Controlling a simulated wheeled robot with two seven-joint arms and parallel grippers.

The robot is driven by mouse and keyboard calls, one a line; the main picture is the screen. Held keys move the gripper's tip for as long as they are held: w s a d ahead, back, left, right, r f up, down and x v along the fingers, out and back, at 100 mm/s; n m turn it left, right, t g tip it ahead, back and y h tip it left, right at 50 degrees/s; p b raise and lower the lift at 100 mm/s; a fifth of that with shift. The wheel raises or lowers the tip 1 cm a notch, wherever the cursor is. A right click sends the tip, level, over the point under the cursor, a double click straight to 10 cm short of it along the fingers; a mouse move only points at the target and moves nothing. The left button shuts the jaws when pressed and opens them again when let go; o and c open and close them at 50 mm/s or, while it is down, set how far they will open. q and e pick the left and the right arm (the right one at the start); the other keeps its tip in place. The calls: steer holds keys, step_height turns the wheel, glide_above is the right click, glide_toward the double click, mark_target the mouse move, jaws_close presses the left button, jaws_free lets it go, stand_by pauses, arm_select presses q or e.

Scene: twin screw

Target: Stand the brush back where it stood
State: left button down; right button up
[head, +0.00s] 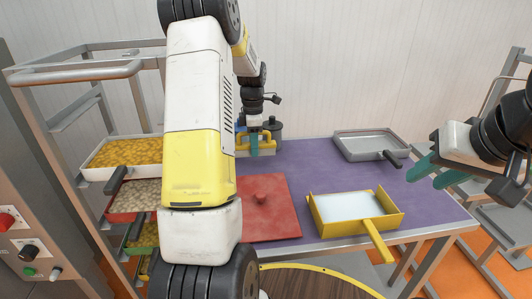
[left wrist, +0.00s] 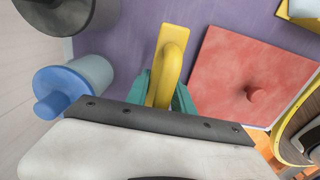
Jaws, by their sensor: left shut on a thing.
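The yellow brush (head: 268,147) is at the back of the purple table, partly hidden behind my left arm and fingers. In the left wrist view, its yellow handle (left wrist: 165,68) runs between the teal fingers of my left gripper (left wrist: 163,92). My left gripper (head: 254,146) points down and is shut on the handle. The bristles are hidden, and I cannot tell whether the brush touches the table. My right gripper (head: 438,173) is open and empty, beyond the right side of the table.
A red board with a knob (head: 268,208) lies close in front of the brush. A blue-and-grey cylinder (left wrist: 78,83) and a dark round pot (left wrist: 68,12) stand beside it. A yellow-edged pan (head: 352,208) and grey tray (head: 370,144) lie right. The purple table's middle (head: 308,165) is clear.

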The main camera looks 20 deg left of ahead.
mark_target(255, 167)
arm_select(q)
steer(key=shift+f, duration=2.5)
steer(key=shift+f, duration=0.1)
steer(key=c, duration=1.1)
jaws_free()
